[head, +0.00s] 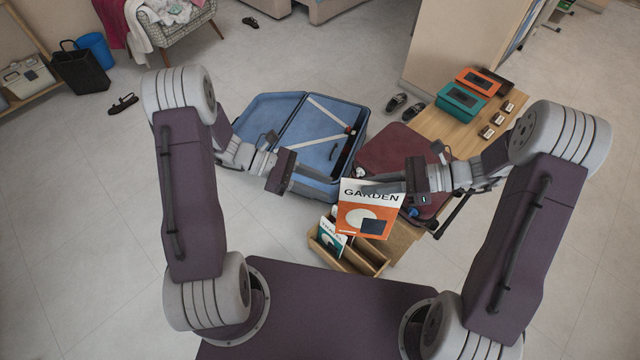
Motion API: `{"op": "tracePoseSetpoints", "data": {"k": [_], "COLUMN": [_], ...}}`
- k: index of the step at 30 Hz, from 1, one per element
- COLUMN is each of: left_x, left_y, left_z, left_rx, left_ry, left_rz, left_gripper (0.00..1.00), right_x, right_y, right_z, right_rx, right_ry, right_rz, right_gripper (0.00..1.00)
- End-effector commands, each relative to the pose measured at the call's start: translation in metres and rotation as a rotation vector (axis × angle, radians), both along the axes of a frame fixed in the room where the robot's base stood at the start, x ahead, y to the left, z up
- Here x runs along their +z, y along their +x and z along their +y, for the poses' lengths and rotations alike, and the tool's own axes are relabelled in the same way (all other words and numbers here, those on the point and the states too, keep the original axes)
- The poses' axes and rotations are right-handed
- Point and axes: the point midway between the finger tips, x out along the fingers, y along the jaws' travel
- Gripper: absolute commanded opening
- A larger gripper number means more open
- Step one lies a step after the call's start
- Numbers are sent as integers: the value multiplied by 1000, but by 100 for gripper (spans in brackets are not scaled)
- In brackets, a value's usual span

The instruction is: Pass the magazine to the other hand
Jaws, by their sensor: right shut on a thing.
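The magazine (368,222), with a white top reading GARDEN and an orange lower part, hangs upright in front of my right gripper (356,187). My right gripper is shut on its upper edge. My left gripper (334,190) is to the left of the magazine, close to its upper left corner. Its two fingers are spread and point right, with nothing seen between them. Whether a left fingertip touches the magazine cannot be told.
A wooden rack (358,262) holding a teal magazine (329,242) stands below. An open blue suitcase (262,122) lies behind my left gripper. A dark red case (385,152) lies behind my right one. A wooden bench (440,128) with boxes stands at right. Open floor lies left.

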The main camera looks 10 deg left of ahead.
Motion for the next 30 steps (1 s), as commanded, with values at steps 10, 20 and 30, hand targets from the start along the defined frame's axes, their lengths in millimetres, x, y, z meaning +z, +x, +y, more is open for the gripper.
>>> {"op": "tracePoseSetpoints", "data": {"k": [10, 20, 30], "left_x": [-15, -40, -46], "left_y": [-2, -3, -3], "left_z": [-39, -100, -112], "left_rx": [-5, -5, -1], "left_ry": [-3, 1, 2], "left_rz": [3, 0, -2], "left_gripper": [38, 38, 38], "right_x": [0, 0, 0], "right_y": [0, 0, 0], "right_z": [0, 0, 0], "right_rx": [0, 0, 0], "right_ry": [1, 1, 1], "right_rz": [0, 0, 0], "right_gripper": [0, 0, 0]}}
